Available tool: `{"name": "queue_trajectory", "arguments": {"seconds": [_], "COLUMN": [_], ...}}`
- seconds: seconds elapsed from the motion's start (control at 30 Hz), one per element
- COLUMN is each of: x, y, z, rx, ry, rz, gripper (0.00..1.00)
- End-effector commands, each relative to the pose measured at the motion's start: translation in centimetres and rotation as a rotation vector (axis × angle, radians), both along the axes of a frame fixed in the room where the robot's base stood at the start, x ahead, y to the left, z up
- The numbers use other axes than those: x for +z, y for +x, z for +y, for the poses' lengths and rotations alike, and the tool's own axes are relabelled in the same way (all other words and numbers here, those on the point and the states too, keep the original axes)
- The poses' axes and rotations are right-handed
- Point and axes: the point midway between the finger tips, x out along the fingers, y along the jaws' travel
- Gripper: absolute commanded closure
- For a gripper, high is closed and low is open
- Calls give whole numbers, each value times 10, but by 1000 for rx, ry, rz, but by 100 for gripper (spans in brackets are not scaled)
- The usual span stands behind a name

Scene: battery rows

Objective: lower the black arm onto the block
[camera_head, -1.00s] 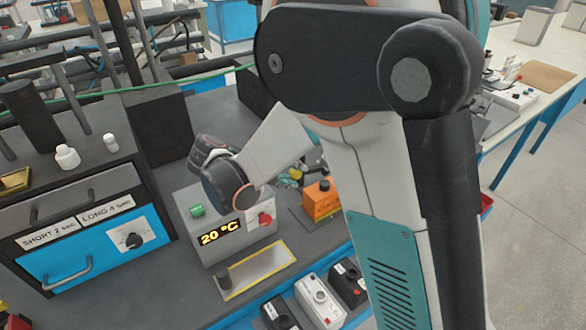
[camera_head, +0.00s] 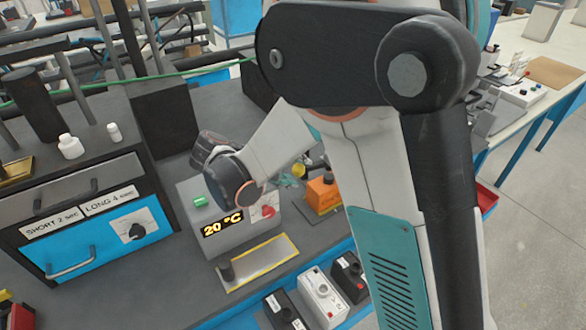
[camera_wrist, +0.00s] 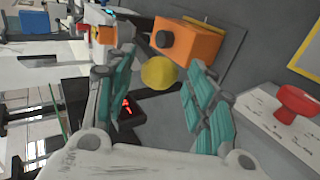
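The orange block (camera_head: 322,197) with a black knob on top stands on a dark plate right of the heater box; it also shows at the top of the wrist view (camera_wrist: 190,48). A yellow ball (camera_wrist: 159,73) is in the wrist view, with a dark bar behind it that may be the black arm; the ball shows small in the head view (camera_head: 298,170). My gripper (camera_wrist: 160,72) is open, its teal fingers on either side of the ball with gaps. I cannot tell how far the ball is from the fingertips. In the head view my wrist partly hides the gripper.
A grey box (camera_head: 210,228) reading 20 °C has a green button and red knob (camera_wrist: 297,103). A yellow-edged plate (camera_head: 258,262) lies in front. Black and white switch boxes (camera_head: 325,298) line the front edge. A blue-fronted unit (camera_head: 110,240) with white bottles stands left.

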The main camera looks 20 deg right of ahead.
Motion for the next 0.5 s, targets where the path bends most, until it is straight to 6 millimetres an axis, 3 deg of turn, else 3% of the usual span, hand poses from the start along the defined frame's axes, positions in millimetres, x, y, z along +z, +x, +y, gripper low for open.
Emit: {"name": "queue_trajectory", "arguments": {"seconds": [0.27,0.5], "x": [2,21], "y": [-1,-9], "z": [2,28], "rx": [0,3], "ry": [-1,-1], "rz": [0,0], "gripper": [50,50]}}
